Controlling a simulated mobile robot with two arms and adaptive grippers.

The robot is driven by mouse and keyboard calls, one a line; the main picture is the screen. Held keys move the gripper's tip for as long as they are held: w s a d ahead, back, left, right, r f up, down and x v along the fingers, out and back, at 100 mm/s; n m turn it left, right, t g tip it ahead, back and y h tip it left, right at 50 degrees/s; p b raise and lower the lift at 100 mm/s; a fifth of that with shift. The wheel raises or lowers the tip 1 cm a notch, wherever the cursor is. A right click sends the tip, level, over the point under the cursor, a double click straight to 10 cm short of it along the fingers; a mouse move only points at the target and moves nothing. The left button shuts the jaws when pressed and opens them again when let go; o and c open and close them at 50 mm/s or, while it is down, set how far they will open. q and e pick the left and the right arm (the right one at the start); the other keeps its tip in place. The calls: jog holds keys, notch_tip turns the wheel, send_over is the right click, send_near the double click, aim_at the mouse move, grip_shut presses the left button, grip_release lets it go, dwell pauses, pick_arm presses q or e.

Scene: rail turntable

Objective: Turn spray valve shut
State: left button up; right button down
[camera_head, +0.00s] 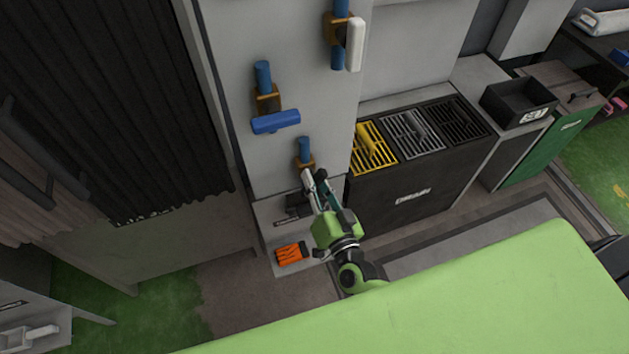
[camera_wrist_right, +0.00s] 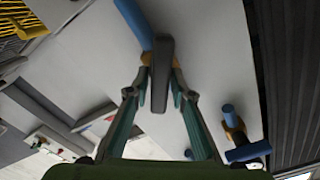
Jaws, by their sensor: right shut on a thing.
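Three valves on blue pipes are mounted on the pale wall panel; no label tells me which is the spray valve. The lowest valve (camera_head: 304,160) has a brass body and a dark grey lever (camera_wrist_right: 161,72). My right gripper (camera_head: 314,180) is shut on that lever, with one finger on each side in the right wrist view (camera_wrist_right: 162,92). The lever is roughly upright in that view, at an angle to its blue pipe (camera_wrist_right: 133,22). The middle valve has a blue lever (camera_head: 276,122), crosswise to its pipe. The top valve has a white lever (camera_head: 355,44), along its pipe. My left gripper is not in view.
Below the panel, a low ledge holds an orange item (camera_head: 291,253). To the right stands a dark cabinet (camera_head: 410,197) with yellow, grey and black grates on top. A black bin (camera_head: 518,102) sits farther right. A dark corrugated curtain (camera_head: 100,110) is left of the panel.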

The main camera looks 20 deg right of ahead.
jog(key=m, duration=0.2)
jog(key=m+b, duration=0.1)
jog(key=m, duration=0.2)
jog(key=shift+d+f+m+b, duration=0.15)
jog(key=shift+f+m+b, duration=0.1)
jog(key=shift+m+b, duration=0.05)
jog(key=m+b, duration=0.2)
jog(key=m, duration=0.3)
jog(key=shift+f, duration=0.2)
jog(key=shift+m, duration=0.4)
jog(key=c, duration=2)
grip_release()
jog(key=shift+o, duration=0.2)
jog(key=shift+s, duration=0.15)
jog(key=s, duration=1.1)
jog(key=shift+s+d, duration=0.25)
jog(key=shift+s, duration=0.15)
